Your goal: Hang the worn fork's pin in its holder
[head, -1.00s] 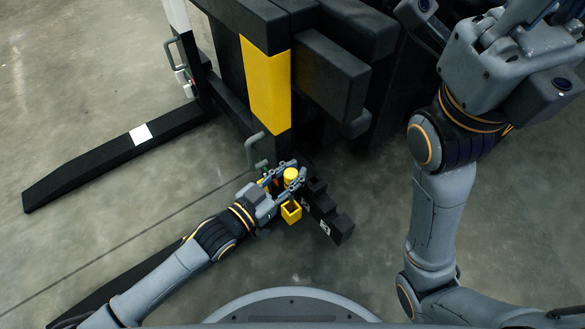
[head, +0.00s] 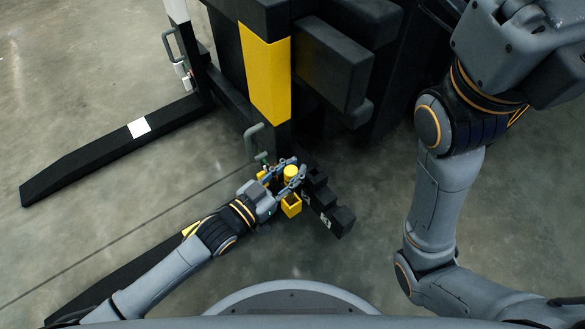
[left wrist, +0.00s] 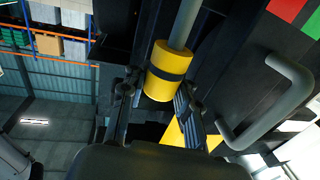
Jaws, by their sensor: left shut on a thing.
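The pin has a yellow head with a black band (left wrist: 168,65) and a grey shaft; its yellow head also shows in the head view (head: 291,172). My left gripper (head: 287,172) is shut on this head, with one finger on either side in the left wrist view (left wrist: 158,98). An open yellow box (head: 291,206), which looks like the holder, sits just below the pin's head in the head view, beside the black stepped blocks. Whether the pin touches it I cannot tell. My right arm is at the right; its gripper is outside the picture.
A black fork (head: 115,150) with a white patch lies on the floor at the left. The black carriage with a yellow panel (head: 265,80) stands behind my left gripper. A grey handle (left wrist: 270,105) is close beside the gripper. The concrete floor at centre right is clear.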

